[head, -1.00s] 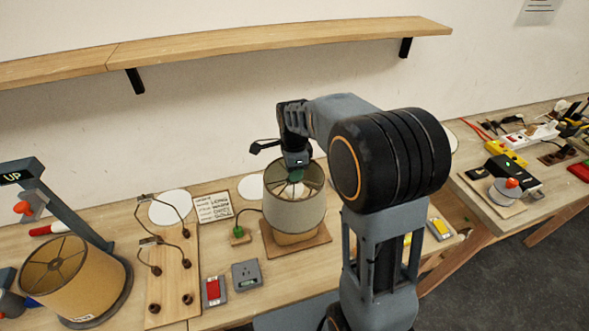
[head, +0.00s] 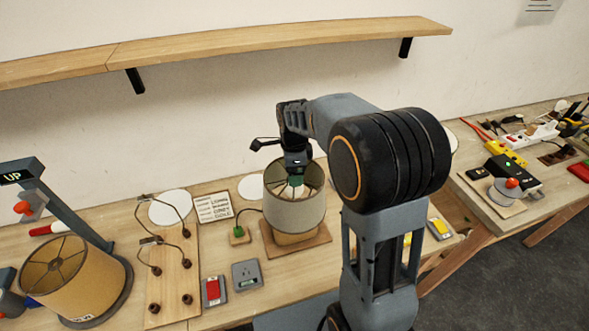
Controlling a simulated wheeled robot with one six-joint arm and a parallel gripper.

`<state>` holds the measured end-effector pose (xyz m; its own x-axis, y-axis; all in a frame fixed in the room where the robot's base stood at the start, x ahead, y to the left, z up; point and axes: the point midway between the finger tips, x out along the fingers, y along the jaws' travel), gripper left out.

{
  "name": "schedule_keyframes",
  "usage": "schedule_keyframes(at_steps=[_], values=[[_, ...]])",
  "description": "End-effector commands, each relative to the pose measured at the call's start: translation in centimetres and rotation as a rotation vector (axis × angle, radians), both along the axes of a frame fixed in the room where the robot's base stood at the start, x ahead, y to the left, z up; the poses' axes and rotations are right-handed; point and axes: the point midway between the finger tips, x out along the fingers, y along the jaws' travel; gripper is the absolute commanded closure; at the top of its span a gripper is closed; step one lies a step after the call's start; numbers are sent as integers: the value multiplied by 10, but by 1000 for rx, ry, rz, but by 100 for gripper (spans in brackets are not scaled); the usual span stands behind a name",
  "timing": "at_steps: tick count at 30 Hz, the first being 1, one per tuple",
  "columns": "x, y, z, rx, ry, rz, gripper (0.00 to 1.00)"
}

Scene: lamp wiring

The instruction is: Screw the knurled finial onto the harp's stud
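A lamp with a pale grey drum shade (head: 296,212) stands on a wooden board on the bench, near the middle of the head view. My gripper (head: 296,180) points down at the top centre of the shade, with its green-tipped end just inside the rim. The finial, the stud and most of the harp are hidden by my gripper and the shade. The fingertips are too small and covered to tell whether they are shut or what they hold.
A wooden board with wire harps (head: 172,275), a red switch (head: 213,290) and a grey socket box (head: 246,274) are left of the lamp. A shelf (head: 230,45) runs along the wall above.

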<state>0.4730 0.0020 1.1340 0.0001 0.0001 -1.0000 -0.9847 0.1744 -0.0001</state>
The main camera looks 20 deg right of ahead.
Motion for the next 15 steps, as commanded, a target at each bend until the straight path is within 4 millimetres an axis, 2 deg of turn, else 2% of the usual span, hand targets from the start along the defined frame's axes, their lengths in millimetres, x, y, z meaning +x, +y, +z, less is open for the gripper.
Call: schedule_keyframes(at_steps=[8,11,15], values=[[0,0,2,0,-1,0,25],[1,0,10,0,-4,0,25],[1,0,33,0,-6,0,25]])
